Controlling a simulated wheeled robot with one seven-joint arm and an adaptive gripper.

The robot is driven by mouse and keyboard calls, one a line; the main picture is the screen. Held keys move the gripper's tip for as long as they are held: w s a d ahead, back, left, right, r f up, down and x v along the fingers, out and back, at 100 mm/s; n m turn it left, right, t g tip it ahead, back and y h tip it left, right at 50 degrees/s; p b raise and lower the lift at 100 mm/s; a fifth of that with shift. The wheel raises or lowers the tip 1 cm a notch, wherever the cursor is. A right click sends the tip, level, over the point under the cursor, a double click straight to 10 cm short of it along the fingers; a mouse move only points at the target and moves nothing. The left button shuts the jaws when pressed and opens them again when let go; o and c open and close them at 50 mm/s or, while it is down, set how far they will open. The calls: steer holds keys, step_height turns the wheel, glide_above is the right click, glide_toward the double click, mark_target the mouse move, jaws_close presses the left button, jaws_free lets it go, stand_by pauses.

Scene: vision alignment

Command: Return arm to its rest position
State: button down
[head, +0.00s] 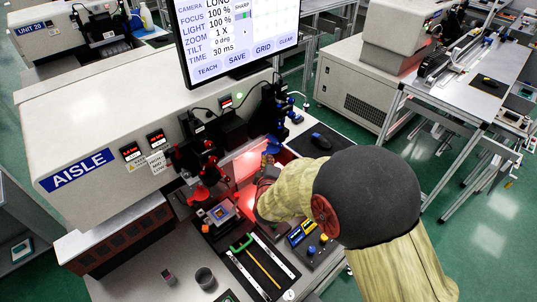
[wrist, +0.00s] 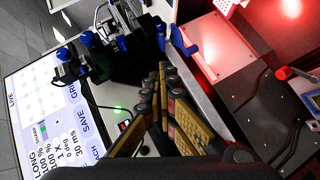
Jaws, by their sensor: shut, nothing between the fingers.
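My gripper (wrist: 162,75) shows in the wrist view with its two fingers together and nothing between them. In the head view my arm, in a pale yellow sleeve with a dark round joint, reaches in from the lower right. There the gripper is mostly hidden behind my arm, near the red-lit station (head: 245,165) of the AISLE machine (head: 110,130). In the wrist view the red-lit plate (wrist: 215,50) lies to the right of the fingers, and blue-knobbed black stages (wrist: 100,55) lie to their left.
A monitor (head: 235,35) stands above the machine. Red-knobbed stages (head: 200,170) stand left of the lit area. Green floor (head: 485,225) is open at right.

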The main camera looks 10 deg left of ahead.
steer(key=s+a+f+m+g+y, duration=0.15)
steer(key=s+f+m+g, duration=0.6)
steer(key=s, duration=0.75)
steer(key=s+d+r+m+h+b, duration=0.1)
steer(key=s+d+r+m+b, duration=0.1)
steer(key=s+d+r, duration=0.3)
steer(key=s+d+r+m+h+b, duration=0.1)
steer(key=s+d+r+m+b, duration=0.2)
steer(key=d, duration=1)
steer(key=s+d+r+m+h+b, duration=0.1)
steer(key=s+d+r+m+b, duration=0.2)
steer(key=s+d+r, duration=0.5)
steer(key=s+d+g, duration=0.1)
steer(key=s, duration=0.3)
steer(key=shift+s+d+r+b, duration=0.35)
steer(key=shift+d+b, duration=0.05)
